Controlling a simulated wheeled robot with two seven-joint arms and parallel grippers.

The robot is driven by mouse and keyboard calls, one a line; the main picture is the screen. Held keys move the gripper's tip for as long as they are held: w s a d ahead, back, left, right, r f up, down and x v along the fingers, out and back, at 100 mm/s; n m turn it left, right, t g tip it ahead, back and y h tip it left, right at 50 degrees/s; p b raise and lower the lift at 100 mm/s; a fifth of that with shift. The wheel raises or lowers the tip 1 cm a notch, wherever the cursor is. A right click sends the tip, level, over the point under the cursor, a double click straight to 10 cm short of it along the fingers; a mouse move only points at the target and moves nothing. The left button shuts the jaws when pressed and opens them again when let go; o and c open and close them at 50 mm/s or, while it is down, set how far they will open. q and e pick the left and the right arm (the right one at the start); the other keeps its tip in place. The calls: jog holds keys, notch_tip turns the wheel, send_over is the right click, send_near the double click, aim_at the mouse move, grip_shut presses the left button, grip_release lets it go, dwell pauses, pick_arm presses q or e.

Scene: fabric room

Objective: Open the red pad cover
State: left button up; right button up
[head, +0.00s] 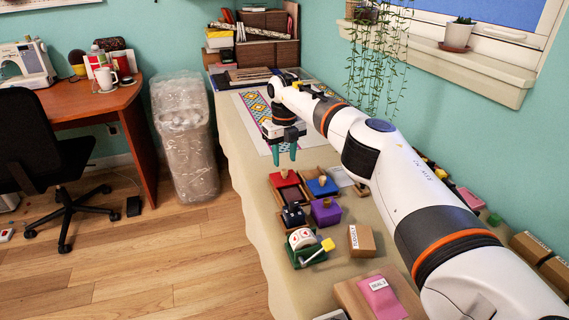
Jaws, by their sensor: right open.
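The red pad (285,180) sits in a wooden tray on the cloth-covered table, with a small pale knob on its cover. The cover looks closed. My right gripper (282,154) hangs above and just behind the red pad, its two teal fingers pointing down and apart, with nothing seen between them. I cannot tell from this view how high the fingertips are above the pad. My left gripper is not in view.
A blue pad (322,186) lies right of the red one. A purple block (326,213), a dark stamp (293,216), a green-based device with a yellow handle (307,246) and a cardboard box (361,241) stand nearer. A patterned cloth (256,106) lies behind.

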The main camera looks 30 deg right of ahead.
aim_at(284, 170)
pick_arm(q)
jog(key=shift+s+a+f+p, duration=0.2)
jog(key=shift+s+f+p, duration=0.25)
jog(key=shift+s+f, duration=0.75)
pick_arm(e)
notch_tip(284, 170, up, 8)
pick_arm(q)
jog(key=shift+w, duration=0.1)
